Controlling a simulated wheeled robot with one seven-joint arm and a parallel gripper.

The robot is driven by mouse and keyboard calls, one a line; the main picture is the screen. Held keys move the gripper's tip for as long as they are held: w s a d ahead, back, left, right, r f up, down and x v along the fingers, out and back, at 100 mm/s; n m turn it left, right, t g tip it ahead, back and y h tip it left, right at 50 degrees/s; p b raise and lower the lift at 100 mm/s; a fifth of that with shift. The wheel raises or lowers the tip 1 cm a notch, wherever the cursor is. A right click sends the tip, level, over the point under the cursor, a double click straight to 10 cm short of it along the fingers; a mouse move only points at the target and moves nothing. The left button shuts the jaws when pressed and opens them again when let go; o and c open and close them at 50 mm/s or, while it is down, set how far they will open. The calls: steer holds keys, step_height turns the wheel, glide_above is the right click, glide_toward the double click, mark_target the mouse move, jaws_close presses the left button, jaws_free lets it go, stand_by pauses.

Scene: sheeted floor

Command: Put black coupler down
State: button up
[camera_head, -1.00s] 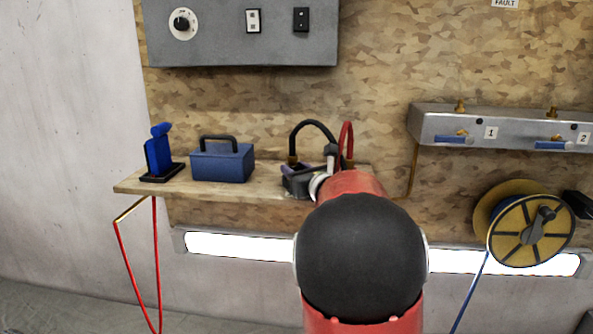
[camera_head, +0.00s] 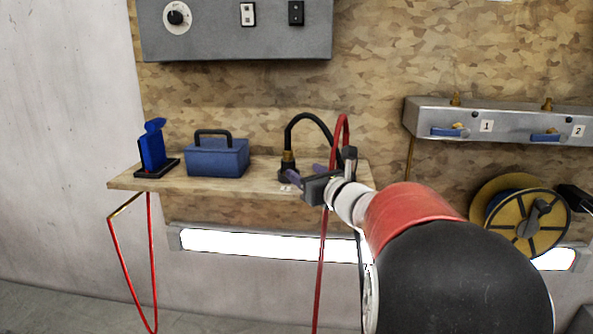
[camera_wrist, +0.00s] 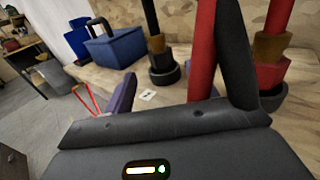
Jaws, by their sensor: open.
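The black coupler (camera_head: 287,168), with a brass collar and a black hose arching from its top, stands upright on the wooden shelf (camera_head: 235,188). It also shows in the wrist view (camera_wrist: 163,68), resting in or on a dark round base; I cannot tell exactly how it is seated. My gripper (camera_head: 335,168) is open, at the shelf's front edge to the right of the coupler and apart from it. In the wrist view, the space between the fingers (camera_wrist: 178,82) holds no coupler. A red hose (camera_wrist: 202,50) passes close to the right finger.
A red coupler (camera_wrist: 270,72) stands right of the black one. A blue toolbox (camera_head: 217,158) and a blue object on a black base (camera_head: 152,150) stand left on the shelf. The red hose hangs past the shelf front near my gripper. A valve panel (camera_head: 500,122) and yellow reel (camera_head: 525,220) are right.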

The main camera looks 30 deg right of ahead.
steer(key=s, duration=0.4)
steer(key=shift+s+d, duration=0.15)
steer(key=shift+s, duration=0.25)
steer(key=s+a+f+n+g, duration=0.4)
steer(key=s+a+f+n, duration=0.1)
steer(key=n, duration=0.6)
steer(key=s+a+f+n+g, duration=0.4)
steer(key=s+a+n, duration=0.4)
steer(key=s+n, duration=0.2)
steer(key=s+a+f+n+g+h, duration=0.1)
steer(key=s+a+f+n+g, duration=0.3)
steer(key=n, duration=1)
steer(key=s+a+f, duration=0.2)
steer(key=s+a, duration=0.1)
steer(key=shift+s+f, duration=0.15)
steer(key=shift+s, duration=0.2)
